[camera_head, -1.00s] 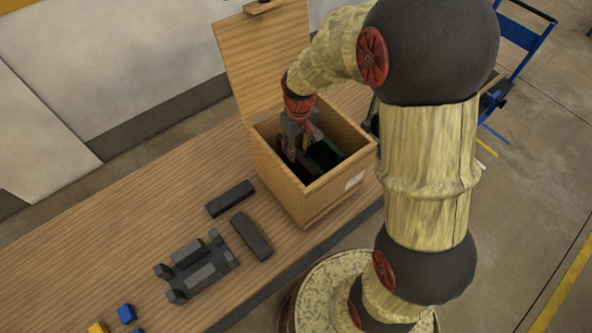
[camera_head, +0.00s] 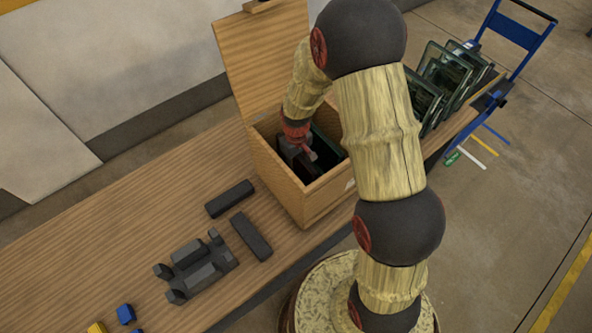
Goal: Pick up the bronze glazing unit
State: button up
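My gripper (camera_head: 297,153) reaches down into an open wooden box (camera_head: 285,190) on the table. Its fingers are below the rim and mostly hidden, so I cannot tell whether they are open or shut. A dark green-edged panel (camera_head: 328,147) stands inside the box, just right of my gripper. Whether the gripper touches it is unclear. Several dark-framed glass units (camera_head: 442,82) lean in a row at the far right end of the table. No bronze colour can be made out on any unit.
The box's raised lid (camera_head: 262,62) stands behind my gripper. A black fixture (camera_head: 195,268) and two dark bars (camera_head: 250,236) lie left of the box. Small blue (camera_head: 126,314) and yellow blocks lie at the lower left. A blue trolley (camera_head: 520,35) stands beyond the table.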

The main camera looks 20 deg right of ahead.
jog(key=shift+f, duration=0.1)
jog(key=shift+c, duration=1.1)
grip_shut()
